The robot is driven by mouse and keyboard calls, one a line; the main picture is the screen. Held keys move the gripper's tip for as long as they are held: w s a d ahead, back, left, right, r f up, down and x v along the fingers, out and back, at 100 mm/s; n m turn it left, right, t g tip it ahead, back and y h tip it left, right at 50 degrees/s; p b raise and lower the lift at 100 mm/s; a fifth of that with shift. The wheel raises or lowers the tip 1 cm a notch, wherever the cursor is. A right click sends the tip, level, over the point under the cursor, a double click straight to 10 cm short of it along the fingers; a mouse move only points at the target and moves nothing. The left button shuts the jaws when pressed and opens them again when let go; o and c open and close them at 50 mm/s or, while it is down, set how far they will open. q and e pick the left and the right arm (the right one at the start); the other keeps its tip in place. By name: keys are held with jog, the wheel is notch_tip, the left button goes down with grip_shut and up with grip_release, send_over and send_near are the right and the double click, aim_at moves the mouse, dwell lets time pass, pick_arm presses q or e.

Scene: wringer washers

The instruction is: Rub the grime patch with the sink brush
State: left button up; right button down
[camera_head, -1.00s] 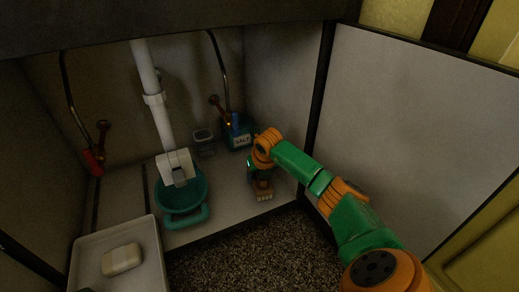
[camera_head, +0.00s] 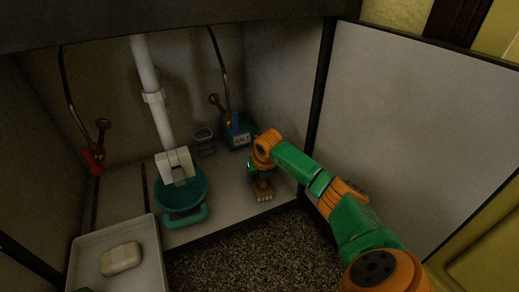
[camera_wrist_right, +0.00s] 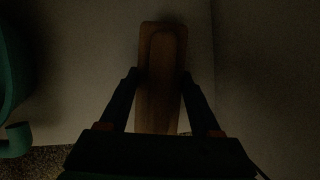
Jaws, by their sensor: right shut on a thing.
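My right gripper (camera_head: 262,177) is inside the cabinet under the sink, pointing down near the right side of its floor. It is shut on the sink brush (camera_head: 264,194), whose pale bristle end shows just below the gripper at the cabinet floor. In the right wrist view the brush's wooden body (camera_wrist_right: 162,50) sits between the two dark fingers (camera_wrist_right: 160,75). I cannot tell whether the bristles touch the floor. I see no grime patch in either view; it may be hidden under the brush or lost in the dark. My left gripper is out of view.
A teal bucket (camera_head: 182,196) stands under the white drain pipe (camera_head: 148,75). A salt box (camera_head: 238,133) and a small grey container (camera_head: 204,140) stand behind. A white tray (camera_head: 158,262) with soap (camera_head: 121,258) is front left. The open door (camera_head: 420,130) is at right.

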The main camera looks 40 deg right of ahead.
jog(key=shift+f+b, duration=0.35)
jog(key=shift+f, duration=0.2)
jog(key=shift+s+d+r, duration=0.1)
jog(key=shift+s+d, duration=0.1)
jog(key=shift+d, duration=0.45)
jog(key=shift+s+d, duration=0.2)
jog(key=shift+d, duration=0.45)
jog(key=shift+s+d+r, duration=0.1)
jog(key=shift+s+d, duration=0.1)
jog(key=shift+d, duration=0.45)
jog(key=shift+a+f, duration=0.1)
jog(key=shift+a, duration=0.05)
jog(key=a, duration=0.1)
jog(key=w+a+p, duration=0.1)
jog(key=shift+a+p, duration=0.3)
jog(key=shift+a, duration=0.1)
jog(key=shift+a+f, duration=0.15)
jog(key=shift+a, duration=0.25)
notch_tip(320, 180, up, 9)
jog(key=p, duration=0.9)
jog(key=shift+w, duration=0.1)
